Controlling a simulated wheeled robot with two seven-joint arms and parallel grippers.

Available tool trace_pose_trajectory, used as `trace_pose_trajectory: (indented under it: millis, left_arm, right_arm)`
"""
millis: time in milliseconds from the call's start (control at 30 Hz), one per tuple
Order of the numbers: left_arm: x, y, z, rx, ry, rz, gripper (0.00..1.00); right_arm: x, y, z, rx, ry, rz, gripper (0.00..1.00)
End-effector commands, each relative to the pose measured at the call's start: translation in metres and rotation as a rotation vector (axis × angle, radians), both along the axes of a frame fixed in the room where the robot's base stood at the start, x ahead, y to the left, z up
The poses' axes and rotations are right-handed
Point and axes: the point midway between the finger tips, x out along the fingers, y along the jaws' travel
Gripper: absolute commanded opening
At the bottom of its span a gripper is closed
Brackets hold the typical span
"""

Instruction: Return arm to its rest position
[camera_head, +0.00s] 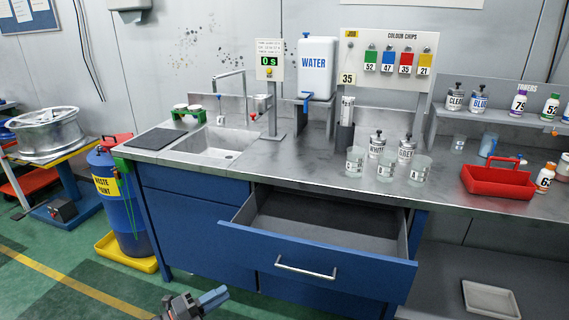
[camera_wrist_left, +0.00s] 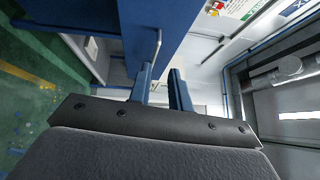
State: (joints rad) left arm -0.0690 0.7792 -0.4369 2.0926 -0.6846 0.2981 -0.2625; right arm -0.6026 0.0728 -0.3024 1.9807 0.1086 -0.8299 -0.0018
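My left gripper (camera_head: 212,298) shows at the bottom edge of the head view, low in front of the blue cabinet and left of the drawer handle. In the left wrist view its two blue fingers (camera_wrist_left: 161,66) stand apart with nothing between them. The drawer (camera_head: 318,256) is pulled out and looks empty inside. Its metal handle (camera_head: 305,270) is clear of the gripper. In the left wrist view a blue panel with a handle (camera_wrist_left: 156,46) lies beyond the fingers. Most of the left arm is out of the head view, and my right gripper is not seen.
The open drawer juts out from under the steel counter (camera_head: 270,165). Glass beakers (camera_head: 386,166), a red carrier (camera_head: 497,180) and a sink (camera_head: 217,144) are on the counter. A blue waste drum (camera_head: 120,210) stands left of the cabinet. Green floor (camera_head: 60,285) is clear at lower left.

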Motion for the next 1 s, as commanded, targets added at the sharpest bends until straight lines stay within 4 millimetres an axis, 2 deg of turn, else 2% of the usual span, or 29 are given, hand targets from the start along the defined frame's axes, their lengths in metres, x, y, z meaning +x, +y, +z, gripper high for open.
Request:
trace_pose_trajectory:
  millis: [333, 500, 633, 733, 833, 1000]
  left_arm:
    - [0.038, 0.034, -0.007, -0.060, 0.147, 0.275, 0.20]
    - [0.057, 0.067, -0.009, -0.125, 0.276, 0.503, 0.20]
    - [0.065, 0.092, -0.012, -0.188, 0.385, 0.680, 0.20]
    - [0.066, 0.107, -0.014, -0.244, 0.477, 0.811, 0.20]
    - [0.058, 0.117, -0.020, -0.303, 0.585, 0.936, 0.20]
    - [0.026, 0.123, -0.039, -0.391, 0.812, 1.137, 0.20]
  right_arm:
    - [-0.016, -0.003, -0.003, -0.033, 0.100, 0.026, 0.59]
    - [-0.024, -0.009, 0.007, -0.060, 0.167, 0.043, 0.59]
    - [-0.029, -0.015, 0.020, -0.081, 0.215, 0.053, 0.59]
    - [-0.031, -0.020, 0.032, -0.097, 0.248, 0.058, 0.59]
    - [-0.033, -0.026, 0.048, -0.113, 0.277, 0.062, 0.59]
    - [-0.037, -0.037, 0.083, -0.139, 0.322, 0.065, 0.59]
